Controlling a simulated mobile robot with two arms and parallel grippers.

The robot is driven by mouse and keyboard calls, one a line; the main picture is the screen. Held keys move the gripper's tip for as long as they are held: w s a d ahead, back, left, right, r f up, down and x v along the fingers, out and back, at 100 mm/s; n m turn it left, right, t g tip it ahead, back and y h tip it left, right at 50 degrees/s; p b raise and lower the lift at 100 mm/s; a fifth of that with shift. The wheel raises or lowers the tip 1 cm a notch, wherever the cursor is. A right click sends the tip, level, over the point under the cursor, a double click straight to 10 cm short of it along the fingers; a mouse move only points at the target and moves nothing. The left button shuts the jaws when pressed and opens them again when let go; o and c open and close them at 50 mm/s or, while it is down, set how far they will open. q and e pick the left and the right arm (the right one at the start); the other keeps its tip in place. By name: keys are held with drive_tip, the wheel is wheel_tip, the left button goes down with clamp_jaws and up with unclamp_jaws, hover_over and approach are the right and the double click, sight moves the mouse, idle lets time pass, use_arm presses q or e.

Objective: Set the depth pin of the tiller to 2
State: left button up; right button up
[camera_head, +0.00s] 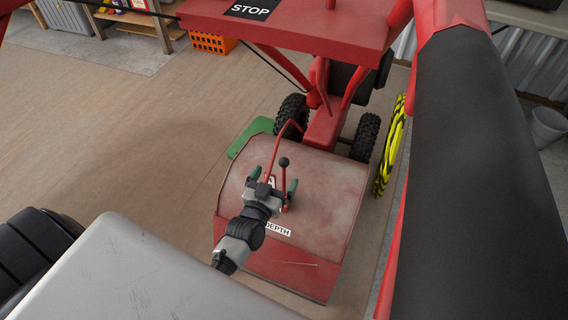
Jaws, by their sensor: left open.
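The red tiller (325,205) stands on the floor in the middle of the view, with a worn red hood. A white DEPTH label (279,229) is on the hood's near edge, partly covered by my left arm. A lever with a round black knob (284,162) stands upright above the hood, just beyond my left gripper (273,179). That gripper has green fingertips and is open, low over the hood around the lever's base. I cannot tell whether it touches anything. The depth pin and its numbers are mostly hidden by the gripper. My right gripper is out of view.
A red crossbar with a STOP label (249,11) and a large black grip (480,150) stand close in front. A yellow-and-black striped disc (392,148) is right of the hood. An orange crate (212,43) sits at the back.

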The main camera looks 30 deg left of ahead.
sight(282, 166)
use_arm(q)
drive_tip(key=shift+w+a+b, duration=0.2)
drive_tip(key=shift+w+b, duration=0.3)
drive_tip(key=shift+w, duration=2.65)
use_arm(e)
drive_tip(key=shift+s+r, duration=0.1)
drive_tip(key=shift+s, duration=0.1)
use_arm(q)
drive_tip(key=shift+c, duration=0.5)
